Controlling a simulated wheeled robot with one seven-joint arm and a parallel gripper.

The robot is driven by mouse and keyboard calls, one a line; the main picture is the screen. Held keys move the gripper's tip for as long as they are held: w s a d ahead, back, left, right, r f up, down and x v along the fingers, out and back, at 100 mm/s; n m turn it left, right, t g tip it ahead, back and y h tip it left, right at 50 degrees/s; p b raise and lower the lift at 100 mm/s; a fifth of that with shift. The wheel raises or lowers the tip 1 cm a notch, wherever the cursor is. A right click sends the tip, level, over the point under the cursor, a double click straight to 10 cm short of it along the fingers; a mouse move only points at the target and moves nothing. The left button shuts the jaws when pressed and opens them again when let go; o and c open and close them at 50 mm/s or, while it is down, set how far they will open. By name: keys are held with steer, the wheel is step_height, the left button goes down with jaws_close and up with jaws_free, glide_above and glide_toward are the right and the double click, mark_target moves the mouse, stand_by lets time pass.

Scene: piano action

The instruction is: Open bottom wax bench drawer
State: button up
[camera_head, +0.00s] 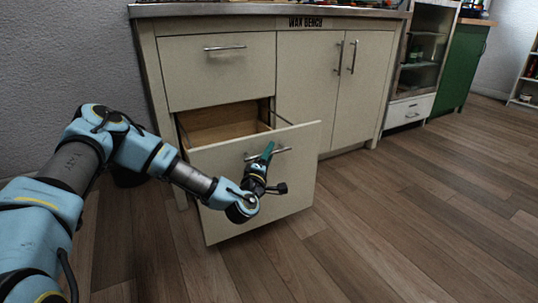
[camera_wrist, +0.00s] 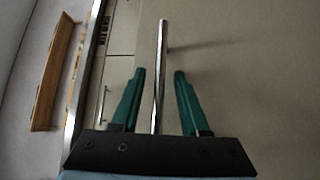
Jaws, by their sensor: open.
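The wax bench (camera_head: 306,22) is a cream cabinet with its name on the top edge. Its bottom drawer (camera_head: 220,226) is pulled well out, and the wooden inside (camera_head: 225,125) shows behind the front panel. The drawer's metal bar handle (camera_head: 284,150) is near the top of that panel. My gripper (camera_head: 267,150) is at the handle, with its green fingers open. In the wrist view the handle (camera_wrist: 162,50) lies between the two spread fingers of my gripper (camera_wrist: 159,72), with gaps on both sides.
The top drawer (camera_head: 220,70) above is shut. Two shut doors (camera_head: 338,80) are to the right. A white shelf unit (camera_head: 425,60) and a green cabinet (camera_head: 460,65) stand farther right. The wooden floor (camera_head: 420,210) in front and to the right is clear.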

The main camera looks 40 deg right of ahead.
steer(key=p+v, duration=0.2)
steer(key=v, duration=0.9)
steer(key=shift+p, duration=0.35)
steer(key=shift+w, duration=0.1)
steer(key=w+a+m+g+y, duration=0.4)
steer(key=a+m+y, duration=0.1)
steer(key=a, duration=0.6)
steer(key=w+a+m+g+y, duration=0.3)
steer(key=w+a+m+y, duration=0.15)
steer(key=a, duration=0.65)
steer(key=s+a+r+n+g+y, duration=0.1)
steer(key=s+a+r+y, duration=0.2)
steer(key=a, duration=0.4)
steer(key=s+a+r+n+g+y, duration=0.1)
steer(key=s+a+r, duration=0.3)
steer(key=a+r, duration=0.2)
steer(key=s+a+r+n+g+y, duration=0.1)
steer(key=s+a+r+y, duration=0.2)
steer(key=a, duration=0.4)
step_height(320, 180, up, 39)
steer(key=h+p, duration=0.1)
steer(key=p, duration=3.7)
steer(key=shift+s+p, duration=0.4)
steer(key=shift+s, duration=0.05)
